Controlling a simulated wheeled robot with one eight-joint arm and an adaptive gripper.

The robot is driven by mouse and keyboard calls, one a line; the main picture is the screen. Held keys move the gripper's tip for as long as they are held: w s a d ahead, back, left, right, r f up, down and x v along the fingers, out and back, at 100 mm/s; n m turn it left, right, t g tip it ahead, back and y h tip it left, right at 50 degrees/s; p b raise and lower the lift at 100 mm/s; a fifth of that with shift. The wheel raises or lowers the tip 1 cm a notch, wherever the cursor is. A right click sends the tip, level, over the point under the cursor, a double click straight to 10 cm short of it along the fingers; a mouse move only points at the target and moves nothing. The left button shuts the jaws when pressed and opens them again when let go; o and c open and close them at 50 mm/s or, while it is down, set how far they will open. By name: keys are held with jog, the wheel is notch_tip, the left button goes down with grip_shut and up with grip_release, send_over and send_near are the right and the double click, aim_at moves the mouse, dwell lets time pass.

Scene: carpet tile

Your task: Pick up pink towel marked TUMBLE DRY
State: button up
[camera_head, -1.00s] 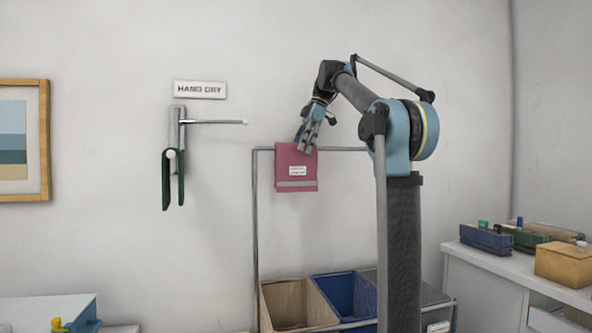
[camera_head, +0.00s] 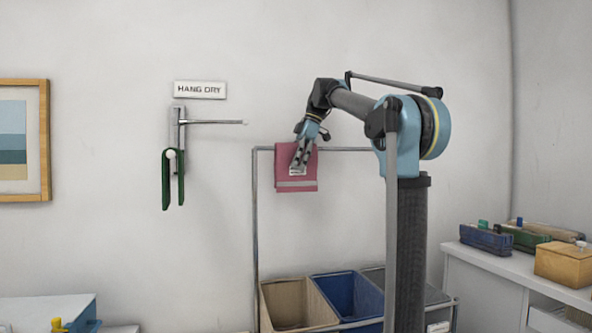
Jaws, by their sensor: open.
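The pink towel (camera_head: 283,179) hangs folded over the horizontal bar of a metal rack, with a pale stripe near its lower edge. Its white label is mostly hidden behind my gripper, and its words cannot be read. My gripper (camera_head: 298,168) is open and points down in front of the towel's upper middle. Its fingertips overlap the label in the picture; I cannot tell whether they touch the cloth.
The rack bar (camera_head: 345,149) runs right behind my arm. Below stand a beige bin (camera_head: 285,303) and a blue bin (camera_head: 345,295). A HANG DRY sign (camera_head: 200,90) is above a wall arm (camera_head: 213,122) with a green item (camera_head: 167,180). A counter (camera_head: 490,263) stands right.

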jog(key=shift+c, duration=0.5)
jog(key=c, duration=1.2)
jog(key=shift+r, duration=0.1)
notch_tip(320, 180, up, 18)
jog(key=shift+f, duration=0.2)
jog(key=shift+r, duration=0.1)
